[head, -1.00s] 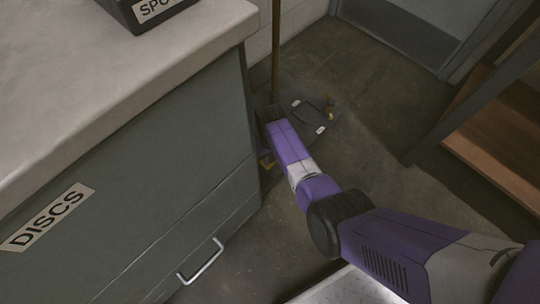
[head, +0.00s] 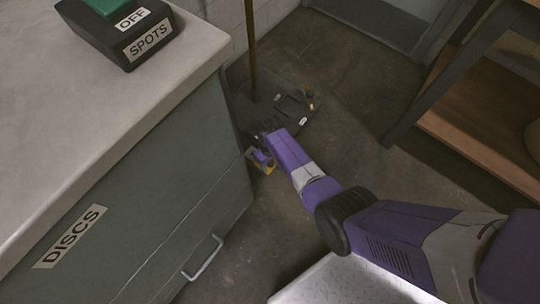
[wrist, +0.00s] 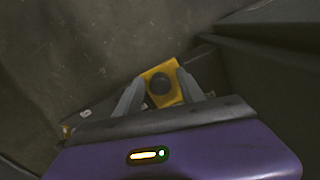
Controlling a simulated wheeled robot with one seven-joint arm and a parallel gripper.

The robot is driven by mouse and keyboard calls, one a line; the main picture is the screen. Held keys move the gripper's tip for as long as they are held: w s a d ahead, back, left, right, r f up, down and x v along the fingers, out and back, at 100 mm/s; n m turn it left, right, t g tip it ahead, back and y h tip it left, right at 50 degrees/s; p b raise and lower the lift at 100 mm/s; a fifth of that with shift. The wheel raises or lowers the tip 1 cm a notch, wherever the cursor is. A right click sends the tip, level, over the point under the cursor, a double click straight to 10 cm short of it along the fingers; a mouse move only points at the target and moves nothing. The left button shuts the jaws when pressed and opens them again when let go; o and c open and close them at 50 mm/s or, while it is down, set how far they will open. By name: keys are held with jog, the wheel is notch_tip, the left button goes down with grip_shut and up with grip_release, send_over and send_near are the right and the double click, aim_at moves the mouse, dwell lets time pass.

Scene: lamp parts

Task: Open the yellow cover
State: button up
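The yellow cover (wrist: 166,72) shows in the wrist view as a yellow piece with a dark round part in its middle. It lies between my gripper's two grey fingers (wrist: 157,82), which are spread apart. I cannot tell whether either finger touches it. In the head view a small yellow patch (head: 266,167) shows low beside the cabinet corner, near the end of my purple arm. My gripper's fingers are not clear in that view.
A dark base plate (head: 305,125) with a thin upright pole (head: 251,50) stands on the floor. The grey cabinet (head: 180,165) labelled DISCS stands close on the left, carrying a SPOTS switch box (head: 125,35). A wooden shelf (head: 480,130) is at right.

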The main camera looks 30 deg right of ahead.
notch_tip(320, 180, up, 7)
jog(key=p, duration=0.4)
jog(key=shift+r, duration=0.45)
jog(key=shift+w, duration=0.15)
